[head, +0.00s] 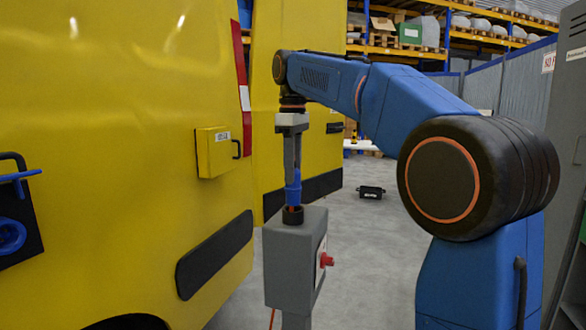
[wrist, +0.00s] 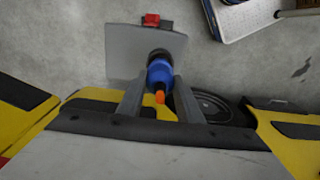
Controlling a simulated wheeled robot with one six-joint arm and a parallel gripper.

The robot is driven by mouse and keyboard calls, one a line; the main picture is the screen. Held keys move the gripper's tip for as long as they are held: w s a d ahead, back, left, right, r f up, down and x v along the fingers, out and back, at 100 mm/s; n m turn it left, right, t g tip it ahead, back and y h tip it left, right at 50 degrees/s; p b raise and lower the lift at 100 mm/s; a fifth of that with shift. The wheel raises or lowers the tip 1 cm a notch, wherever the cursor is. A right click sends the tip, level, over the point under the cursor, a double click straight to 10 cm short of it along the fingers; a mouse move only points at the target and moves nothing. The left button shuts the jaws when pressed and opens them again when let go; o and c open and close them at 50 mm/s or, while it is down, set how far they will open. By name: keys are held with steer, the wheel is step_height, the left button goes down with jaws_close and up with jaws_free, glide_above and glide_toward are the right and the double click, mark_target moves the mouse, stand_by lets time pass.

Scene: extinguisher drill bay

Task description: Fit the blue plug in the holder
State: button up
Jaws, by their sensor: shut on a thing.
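The blue plug (head: 293,189) stands upright between the fingers of my gripper (head: 292,172). In the wrist view the plug (wrist: 160,72) shows a round blue body with an orange tip towards the camera. The fingers of my gripper (wrist: 161,82) close on its two sides. The holder (head: 293,214) is a short black ring on top of a grey box (head: 290,262). The plug's lower end is directly above or inside this ring; I cannot tell how deep it sits. In the wrist view the plug hides most of the holder.
A yellow vehicle (head: 110,130) fills the left side, with a small yellow box (head: 217,152) sticking out. The grey box has a red knob (head: 327,260) on its right side. A black case (head: 370,192) lies on the floor behind. Open floor lies right of the box.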

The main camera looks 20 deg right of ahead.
steer(key=shift+f, duration=2.25)
stand_by(0.6)
steer(key=o, duration=1.3)
steer(key=shift+c, duration=0.2)
